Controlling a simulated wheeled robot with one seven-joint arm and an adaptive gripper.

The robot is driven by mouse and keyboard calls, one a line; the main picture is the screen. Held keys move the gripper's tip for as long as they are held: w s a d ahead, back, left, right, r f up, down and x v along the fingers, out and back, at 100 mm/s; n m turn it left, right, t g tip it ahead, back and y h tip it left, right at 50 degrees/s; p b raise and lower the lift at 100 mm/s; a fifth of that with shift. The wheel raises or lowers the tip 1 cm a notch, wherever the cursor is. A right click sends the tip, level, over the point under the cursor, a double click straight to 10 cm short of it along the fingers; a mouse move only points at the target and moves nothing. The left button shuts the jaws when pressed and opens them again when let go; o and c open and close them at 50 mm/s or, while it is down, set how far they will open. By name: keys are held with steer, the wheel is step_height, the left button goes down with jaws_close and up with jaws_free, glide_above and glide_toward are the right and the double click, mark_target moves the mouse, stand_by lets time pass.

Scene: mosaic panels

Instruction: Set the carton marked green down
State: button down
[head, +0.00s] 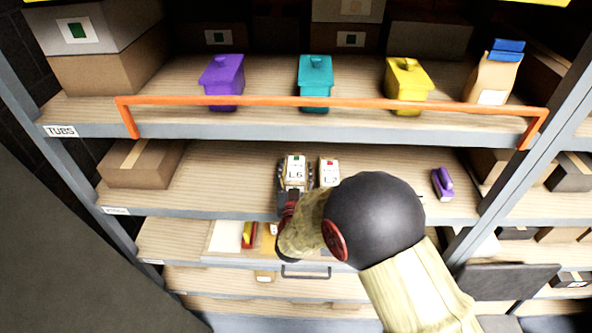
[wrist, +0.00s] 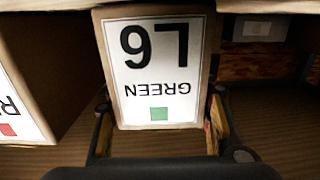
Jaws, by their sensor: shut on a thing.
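The carton marked green (wrist: 159,70) fills the middle of the wrist view, its label upside down there, reading L6 and GREEN with a green square. In the head view the green carton (head: 294,172) is over the middle shelf, upright. My gripper (head: 293,186) is shut on it, with a finger on each side; the fingers also show in the wrist view (wrist: 160,125). Whether its underside touches the shelf is hidden. A second carton (head: 329,173), marked L2 with a red square, stands just to its right.
The middle shelf (head: 225,180) has bare room left of the green carton. A brown box (head: 141,164) sits at its left end and a purple object (head: 442,184) at the right. An orange rail (head: 330,103) fronts the upper shelf with purple, teal and yellow tubs. An open drawer (head: 225,237) is below.

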steer(key=shift+r, duration=0.15)
steer(key=c, duration=0.8)
jaws_free()
steer(key=shift+f, duration=0.25)
steer(key=shift+c, duration=0.2)
steer(key=shift+r, duration=0.2)
steer(key=s, duration=1.2)
steer(key=shift+a, duration=0.15)
